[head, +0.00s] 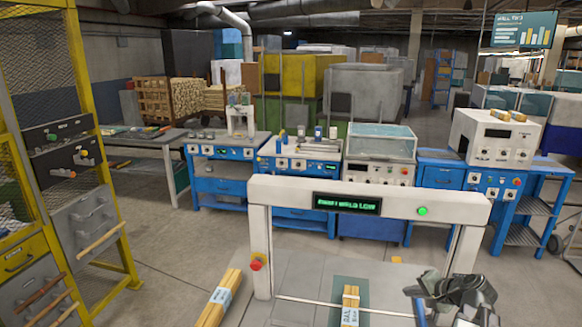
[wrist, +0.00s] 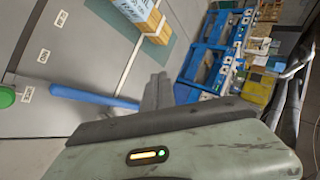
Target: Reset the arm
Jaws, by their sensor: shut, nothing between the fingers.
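My gripper (head: 425,312) is at the lower right of the head view, beside the white frame over the grey worktop. It also shows in the wrist view (wrist: 158,90), where its dark fingers are together with nothing between them. A bundle of wooden sticks with a paper label (head: 350,305) lies on a green mat (head: 336,291) under the frame, left of my gripper. The same bundle shows at the top of the wrist view (wrist: 152,25), apart from the fingers.
A white frame (head: 370,203) with a green display spans the worktop. A second labelled stick bundle (head: 217,300) lies to its left. A red button (head: 256,262) is on the left post. Blue workbenches (head: 300,190) stand behind, and a yellow mesh rack (head: 75,130) stands at left. Floor (head: 180,245) between is clear.

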